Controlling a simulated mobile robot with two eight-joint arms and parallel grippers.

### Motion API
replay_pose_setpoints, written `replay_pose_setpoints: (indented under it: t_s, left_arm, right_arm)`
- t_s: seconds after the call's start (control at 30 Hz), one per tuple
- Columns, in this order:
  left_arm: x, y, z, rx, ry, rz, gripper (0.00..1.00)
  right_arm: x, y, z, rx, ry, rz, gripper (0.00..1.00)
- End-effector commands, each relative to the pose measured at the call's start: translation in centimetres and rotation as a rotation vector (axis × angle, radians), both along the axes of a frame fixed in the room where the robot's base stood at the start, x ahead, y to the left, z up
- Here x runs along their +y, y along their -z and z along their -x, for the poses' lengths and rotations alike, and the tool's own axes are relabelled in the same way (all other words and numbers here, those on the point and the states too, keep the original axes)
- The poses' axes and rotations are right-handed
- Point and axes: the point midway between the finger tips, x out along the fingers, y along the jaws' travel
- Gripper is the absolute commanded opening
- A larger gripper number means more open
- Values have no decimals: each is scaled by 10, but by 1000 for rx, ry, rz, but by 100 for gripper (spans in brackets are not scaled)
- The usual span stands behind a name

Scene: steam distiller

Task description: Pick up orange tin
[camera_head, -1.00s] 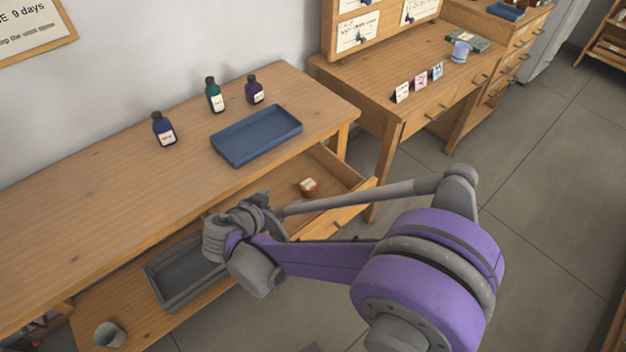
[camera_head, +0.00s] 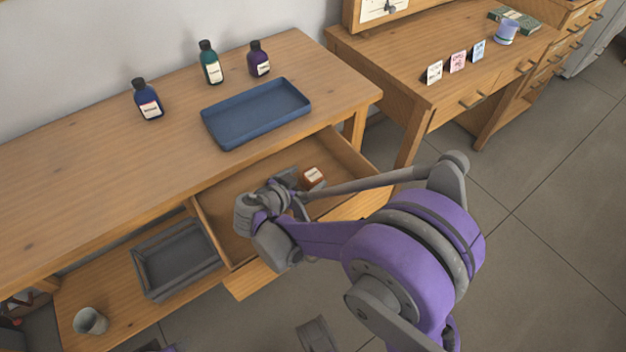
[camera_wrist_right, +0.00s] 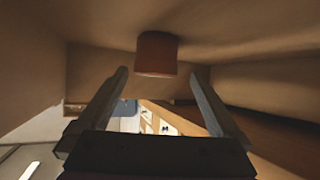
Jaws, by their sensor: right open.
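The orange tin (camera_head: 313,177), with a pale label, sits inside the open drawer (camera_head: 232,222) under the workbench top. It also shows in the right wrist view as a reddish-brown cylinder (camera_wrist_right: 157,54), just beyond the fingertips and between their lines. My right gripper (camera_wrist_right: 159,80) is open and empty. In the head view, my right gripper (camera_head: 296,183) is low at the drawer, just left of the tin and partly hidden by my wrist. I cannot tell whether a finger touches the tin.
A blue tray (camera_head: 257,112) and several dark bottles (camera_head: 210,65) stand on the workbench. A grey crate (camera_head: 176,258) and a cup (camera_head: 90,321) are on the lower shelf. The drawer walls are close around my right gripper. A second desk (camera_head: 440,100) stands at the right.

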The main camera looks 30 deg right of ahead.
Motion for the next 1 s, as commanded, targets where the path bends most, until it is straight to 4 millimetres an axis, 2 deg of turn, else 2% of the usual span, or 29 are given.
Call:
replay_pose_setpoints:
  t_s: [0.17,0.5,0.77,0.83,1.0]
  left_arm:
    - [0,4,0,1,0,0,50]
    - [0,19,-2,6,0,0,50]
    - [0,19,-2,6,0,0,50]
    - [0,19,-2,6,0,0,50]
    - [0,19,-2,6,0,0,50]
  right_arm:
    - [-12,7,-5,0,1,0,100]
    - [-50,26,-18,1,1,-1,100]
    - [-52,27,-20,0,-1,-1,100]
    - [-52,27,-20,0,-1,-1,93]
    - [-52,27,-20,1,-1,-1,62]
